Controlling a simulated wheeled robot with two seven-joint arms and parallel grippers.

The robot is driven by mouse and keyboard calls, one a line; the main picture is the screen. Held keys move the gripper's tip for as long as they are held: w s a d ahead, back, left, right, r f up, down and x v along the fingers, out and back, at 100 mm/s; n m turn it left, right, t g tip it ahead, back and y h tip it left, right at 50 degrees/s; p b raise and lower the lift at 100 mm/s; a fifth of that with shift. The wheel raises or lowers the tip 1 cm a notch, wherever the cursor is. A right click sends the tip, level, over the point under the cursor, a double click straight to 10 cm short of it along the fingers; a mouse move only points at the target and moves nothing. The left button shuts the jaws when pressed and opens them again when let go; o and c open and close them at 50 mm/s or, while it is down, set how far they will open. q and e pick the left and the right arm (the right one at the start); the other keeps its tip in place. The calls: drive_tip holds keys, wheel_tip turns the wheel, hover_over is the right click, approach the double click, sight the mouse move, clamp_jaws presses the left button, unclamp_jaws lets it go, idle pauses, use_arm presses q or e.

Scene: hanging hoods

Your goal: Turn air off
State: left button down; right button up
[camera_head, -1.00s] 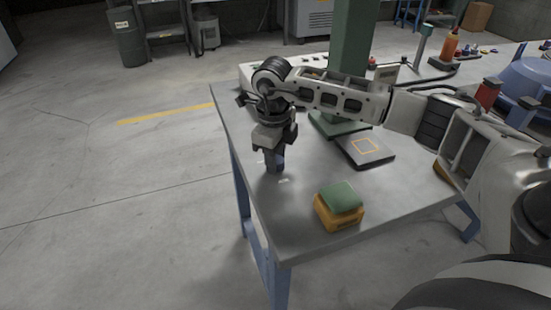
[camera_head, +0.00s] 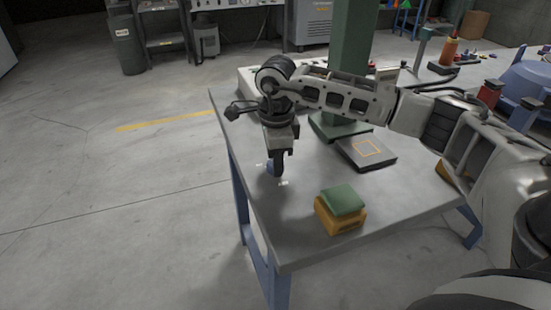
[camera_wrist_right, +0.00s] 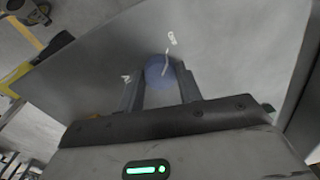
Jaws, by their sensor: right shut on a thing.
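A round blue knob (camera_wrist_right: 156,72) sits on the grey table top, with a white pointer line on it. It also shows as a bluish spot in the head view (camera_head: 270,169). Two small white labels are on the table by it, one near the pointer's end (camera_wrist_right: 172,38) and one at the left (camera_wrist_right: 126,77); I cannot read them surely. My right gripper (camera_wrist_right: 160,74) points down at the table and is shut on the knob, one finger on each side. In the head view, my right gripper (camera_head: 276,168) hides part of the knob. My left gripper is out of view.
A green block on a yellow base (camera_head: 340,208) stands near the table's front edge. The table's left edge is close to the gripper.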

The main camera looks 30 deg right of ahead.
drive_tip(key=shift+w+r, duration=0.1)
idle(0.3)
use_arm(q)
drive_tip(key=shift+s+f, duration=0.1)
use_arm(e)
drive_tip(key=o, duration=1)
use_arm(q)
drive_tip(key=shift+p, duration=0.3)
use_arm(e)
wheel_tip(320, 180, up, 16)
drive_tip(key=s, duration=0.1)
drive_tip(key=shift+a, duration=0.15)
drive_tip(key=shift+s, duration=0.1)
